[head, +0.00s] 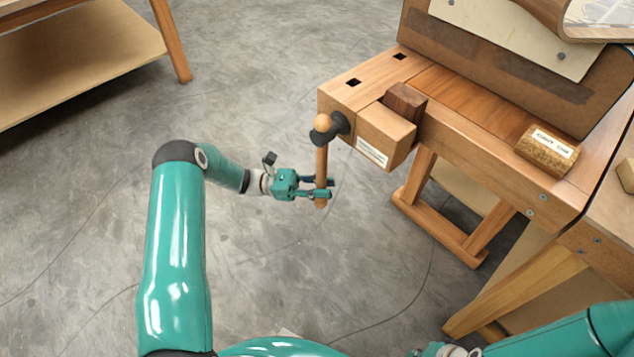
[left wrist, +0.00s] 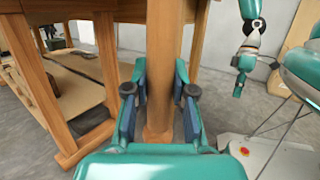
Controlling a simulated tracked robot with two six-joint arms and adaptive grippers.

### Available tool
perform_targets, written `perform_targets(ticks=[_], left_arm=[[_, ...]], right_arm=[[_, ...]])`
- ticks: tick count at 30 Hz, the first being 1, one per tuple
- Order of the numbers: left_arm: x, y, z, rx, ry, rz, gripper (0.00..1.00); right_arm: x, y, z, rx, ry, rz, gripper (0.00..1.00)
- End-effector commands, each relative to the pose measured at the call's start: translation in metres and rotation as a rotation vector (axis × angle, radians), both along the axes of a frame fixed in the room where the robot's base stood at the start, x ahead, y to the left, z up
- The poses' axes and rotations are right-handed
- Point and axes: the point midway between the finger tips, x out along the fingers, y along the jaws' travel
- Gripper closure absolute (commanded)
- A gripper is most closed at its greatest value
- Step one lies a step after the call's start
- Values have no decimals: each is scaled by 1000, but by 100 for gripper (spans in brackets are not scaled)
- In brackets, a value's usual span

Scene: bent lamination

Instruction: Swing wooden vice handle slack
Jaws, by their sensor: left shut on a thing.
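The wooden vice handle (head: 321,160) hangs about upright from the dark screw hub (head: 339,124) at the bench's left end, with a round knob on top. My left gripper (head: 325,189) is shut on the lower part of the handle, its fingers on either side of the bar. In the left wrist view the handle (left wrist: 162,60) runs between the two fingers (left wrist: 160,92). The vice's wooden front jaw (head: 385,136) carries a paper label. A dark wood block (head: 405,101) sits behind the jaw. My right arm's wrist shows at the bottom edge, its fingers unclear.
The workbench (head: 470,125) stands on wooden legs. A labelled cork-like block (head: 547,151) lies on it, and a large brown form (head: 510,65) stands at the back. Another wooden table (head: 80,62) is at top left. Open concrete floor (head: 270,110) surrounds the handle's left side.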

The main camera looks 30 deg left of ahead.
Motion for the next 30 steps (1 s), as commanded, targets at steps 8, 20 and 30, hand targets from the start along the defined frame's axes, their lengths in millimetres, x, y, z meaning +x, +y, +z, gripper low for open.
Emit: perform_targets(ticks=[8, 20, 30], left_arm=[[4, -2, -1, 7, 0, 10, 64], [3, 0, 0, 5, 0, 4, 49], [-5, 37, -10, 6, -1, 7, 49]], right_arm=[[0, 0, 0, 0, 0, 0, 100], [0, 0, 0, 0, 0, 0, 100], [0, 0, 1, 0, 0, 0, 100]])
